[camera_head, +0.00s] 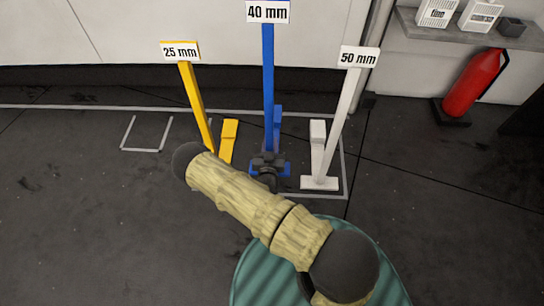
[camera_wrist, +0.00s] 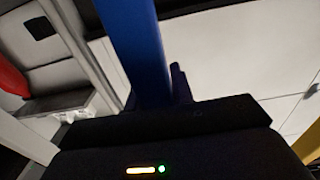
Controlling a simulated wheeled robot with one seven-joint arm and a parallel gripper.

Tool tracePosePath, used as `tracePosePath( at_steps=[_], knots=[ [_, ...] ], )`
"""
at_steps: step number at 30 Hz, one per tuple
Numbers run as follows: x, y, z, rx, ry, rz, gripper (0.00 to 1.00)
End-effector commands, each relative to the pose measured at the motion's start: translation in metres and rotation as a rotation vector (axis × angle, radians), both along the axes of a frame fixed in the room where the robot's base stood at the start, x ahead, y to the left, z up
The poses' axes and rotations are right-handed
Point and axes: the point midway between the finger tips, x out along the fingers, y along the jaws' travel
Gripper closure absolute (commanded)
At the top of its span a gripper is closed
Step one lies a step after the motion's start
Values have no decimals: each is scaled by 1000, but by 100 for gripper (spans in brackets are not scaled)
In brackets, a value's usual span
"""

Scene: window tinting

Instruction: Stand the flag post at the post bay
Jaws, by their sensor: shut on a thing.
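The blue flag post (camera_head: 268,85) with a "40 mm" sign stands upright in the middle of the row in the head view. My gripper (camera_head: 267,163) is shut on it low down, near its blue foot. The blue post (camera_wrist: 135,45) also rises from my gripper (camera_wrist: 165,112) in the wrist view; the fingertips' contact is hidden there. A yellow "25 mm" post (camera_head: 192,95) stands to the left and a white "50 mm" post (camera_head: 344,115) to the right. A small white three-sided floor marking (camera_head: 145,150) lies empty at left; I cannot tell if it is the post bay.
A long white line (camera_head: 60,107) borders the floor area around the posts. A wall (camera_head: 120,30) is behind. A red extinguisher (camera_head: 473,85) and a shelf (camera_head: 470,35) with boxes are at right. The left floor is clear.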

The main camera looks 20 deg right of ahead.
Motion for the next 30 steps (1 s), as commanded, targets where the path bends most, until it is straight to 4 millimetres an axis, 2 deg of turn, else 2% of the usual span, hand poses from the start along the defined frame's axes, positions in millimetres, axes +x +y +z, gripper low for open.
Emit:
tracePosePath(
  at_steps=[8,21,30],
  knots=[
    [1,0,0,-1,-4,1,100],
    [1,-1,-58,-1,-5,0,100],
    [1,-2,-60,-1,-5,-3,100]
  ],
)
